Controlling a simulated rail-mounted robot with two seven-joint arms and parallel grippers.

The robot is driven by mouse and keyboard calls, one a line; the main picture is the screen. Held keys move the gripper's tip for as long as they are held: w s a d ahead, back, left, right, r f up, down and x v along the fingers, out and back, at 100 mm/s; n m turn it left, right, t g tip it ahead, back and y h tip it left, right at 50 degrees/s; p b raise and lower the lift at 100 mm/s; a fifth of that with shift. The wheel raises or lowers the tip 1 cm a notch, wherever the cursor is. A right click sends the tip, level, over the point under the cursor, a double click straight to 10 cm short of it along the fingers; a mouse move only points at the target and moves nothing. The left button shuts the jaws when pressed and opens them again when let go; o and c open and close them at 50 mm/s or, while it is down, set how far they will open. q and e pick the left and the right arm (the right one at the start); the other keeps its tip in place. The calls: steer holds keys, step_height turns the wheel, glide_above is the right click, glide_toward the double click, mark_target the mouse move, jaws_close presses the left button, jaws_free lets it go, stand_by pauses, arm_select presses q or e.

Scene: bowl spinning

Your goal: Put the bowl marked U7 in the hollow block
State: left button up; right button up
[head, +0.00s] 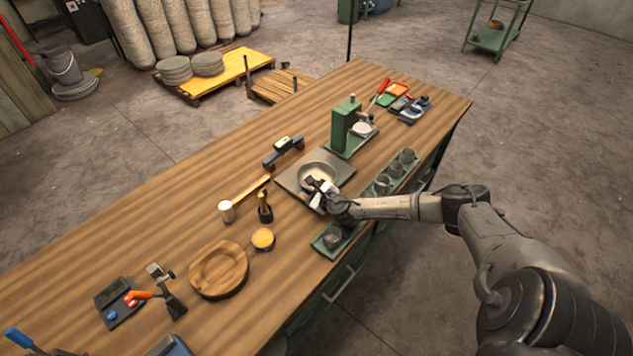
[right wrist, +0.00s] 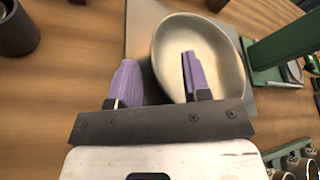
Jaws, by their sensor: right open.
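A round pale metal bowl (head: 317,168) sits on a grey square plate (head: 343,172) near the middle of the bench; no U7 marking is legible. In the right wrist view the bowl (right wrist: 220,60) lies under my right gripper (right wrist: 157,62). Its purple-padded fingers are open, one over the bowl's inside and one outside its near rim. In the head view my right gripper (head: 318,189) is at the bowl's near side. A round wooden block (head: 218,268) with a hollow top stands at the bench's front left, apart from the bowl. My left gripper is out of view.
A green press (head: 345,125) stands just behind the plate. A green tray of cups (head: 388,180) lies along the right edge. A mallet (head: 228,210), a dark bottle-like tool (head: 265,208) and a yellow-topped tin (head: 263,239) stand between plate and block.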

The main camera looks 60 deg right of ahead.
steer(key=shift+w+d+f, duration=0.1)
steer(key=shift+w+d, duration=0.05)
steer(key=shift+w, duration=0.1)
jaws_close()
stand_by(0.3)
